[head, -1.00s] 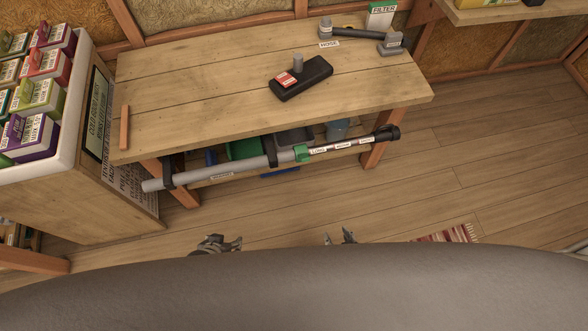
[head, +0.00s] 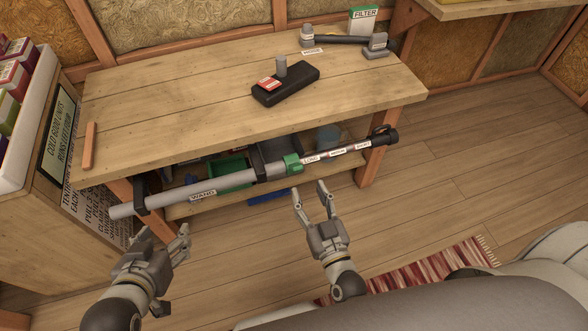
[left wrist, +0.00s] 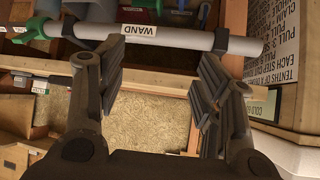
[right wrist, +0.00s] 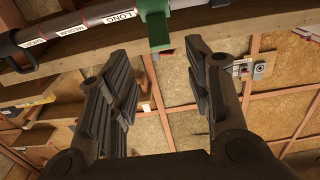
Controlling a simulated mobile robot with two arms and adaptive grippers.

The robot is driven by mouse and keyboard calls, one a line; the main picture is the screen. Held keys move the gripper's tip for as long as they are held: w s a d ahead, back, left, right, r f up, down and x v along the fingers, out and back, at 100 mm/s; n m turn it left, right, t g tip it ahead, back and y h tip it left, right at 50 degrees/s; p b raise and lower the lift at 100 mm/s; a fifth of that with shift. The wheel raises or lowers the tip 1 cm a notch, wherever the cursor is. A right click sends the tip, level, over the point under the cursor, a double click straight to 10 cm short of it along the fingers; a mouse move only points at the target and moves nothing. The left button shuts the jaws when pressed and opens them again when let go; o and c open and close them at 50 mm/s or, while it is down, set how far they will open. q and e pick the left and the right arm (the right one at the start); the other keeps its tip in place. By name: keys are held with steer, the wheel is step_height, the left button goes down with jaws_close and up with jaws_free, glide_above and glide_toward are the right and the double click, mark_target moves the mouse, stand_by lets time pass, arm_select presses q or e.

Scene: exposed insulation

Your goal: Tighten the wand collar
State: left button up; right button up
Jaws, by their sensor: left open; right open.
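The wand (head: 222,190) is a long grey tube held in black clips along the front of the workbench, below its top. Its green collar (head: 293,164) sits between the thick grey tube and a thinner section labelled LONG, MEDIUM and SHORT. The collar also shows at the top of the right wrist view (right wrist: 155,27). My left gripper (head: 182,238) is open and empty, below and in front of the wand's left part; the wand shows ahead of it (left wrist: 185,38). My right gripper (head: 312,194) is open and empty, below and slightly right of the collar, apart from it.
The workbench (head: 190,97) carries a black floor head (head: 285,84), a hose (head: 345,39) and a FILTER box (head: 363,20). A green bin (head: 232,172) stands on the lower shelf behind the wand. A cabinet (head: 40,170) stands at left. The floor at right is clear beyond a striped rug (head: 430,262).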

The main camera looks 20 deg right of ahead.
mark_target(297, 165)
steer(key=w+b, duration=0.1)
steer(key=w, duration=0.7)
steer(key=shift+w+a+f+b, duration=0.1)
steer(key=shift+w+a+b, duration=0.05)
steer(key=shift+b, duration=0.15)
steer(key=shift+w, duration=0.7)
arm_select(q)
steer(key=w+d+r+t+h, duration=0.1)
steer(key=w+d+r+t, duration=0.1)
steer(key=w+r+t, duration=0.3)
step_height(297, 165, up, 2)
steer(key=shift+d+r+h, duration=0.25)
steer(key=shift+h, duration=0.15)
arm_select(e)
jaws_close()
